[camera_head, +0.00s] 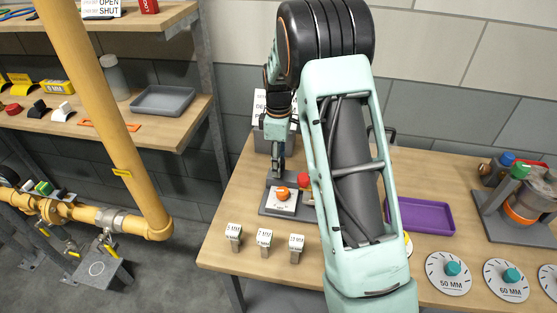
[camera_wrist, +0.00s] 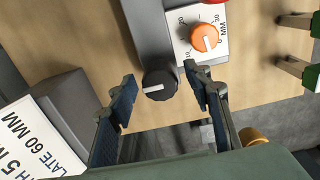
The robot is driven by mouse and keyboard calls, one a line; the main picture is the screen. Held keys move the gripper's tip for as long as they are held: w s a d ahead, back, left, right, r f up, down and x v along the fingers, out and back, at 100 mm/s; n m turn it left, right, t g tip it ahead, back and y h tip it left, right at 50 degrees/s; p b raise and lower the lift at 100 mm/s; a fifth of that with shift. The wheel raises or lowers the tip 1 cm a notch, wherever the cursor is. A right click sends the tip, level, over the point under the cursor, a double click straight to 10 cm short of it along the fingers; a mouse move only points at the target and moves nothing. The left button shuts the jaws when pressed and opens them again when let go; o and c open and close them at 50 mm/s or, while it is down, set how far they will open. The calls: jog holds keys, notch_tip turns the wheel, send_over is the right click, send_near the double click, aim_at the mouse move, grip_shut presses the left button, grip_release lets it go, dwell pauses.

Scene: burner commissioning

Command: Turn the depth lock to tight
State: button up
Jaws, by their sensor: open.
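A black knob (camera_wrist: 159,84) with a white pointer line sits at the end of a grey block in the wrist view; it looks like the depth lock, but no label for it is readable. My gripper (camera_wrist: 161,88) is open, with one finger on each side of this knob and gaps between. An orange dial (camera_wrist: 204,37) on a white plate marked in MM is beside it. In the head view my gripper (camera_head: 278,168) points down at the back of the grey fixture (camera_head: 268,207), hiding the black knob. The orange dial (camera_head: 282,193) shows in front of it.
A red knob (camera_head: 305,180) stands close to the dial. Several small labelled blocks (camera_head: 264,238) stand along the table's front edge. A sign on a grey block (camera_wrist: 35,140) is close to my left finger. A purple tray (camera_head: 424,216) lies to the right.

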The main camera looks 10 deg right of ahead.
jog(key=c, duration=1.1)
jog(key=shift+c, duration=0.2)
jog(key=shift+m, duration=0.3)
jog(key=m+b, duration=0.1)
jog(key=m, duration=0.2)
jog(key=shift+m, duration=0.3)
jog(key=m+b, duration=0.1)
jog(key=m, duration=0.3)
jog(key=shift+m, duration=0.3)
jog(key=m, duration=0.4)
jog(key=shift+b, duration=0.4)
jog(key=m, duration=0.5)
jog(key=shift+r, duration=0.1)
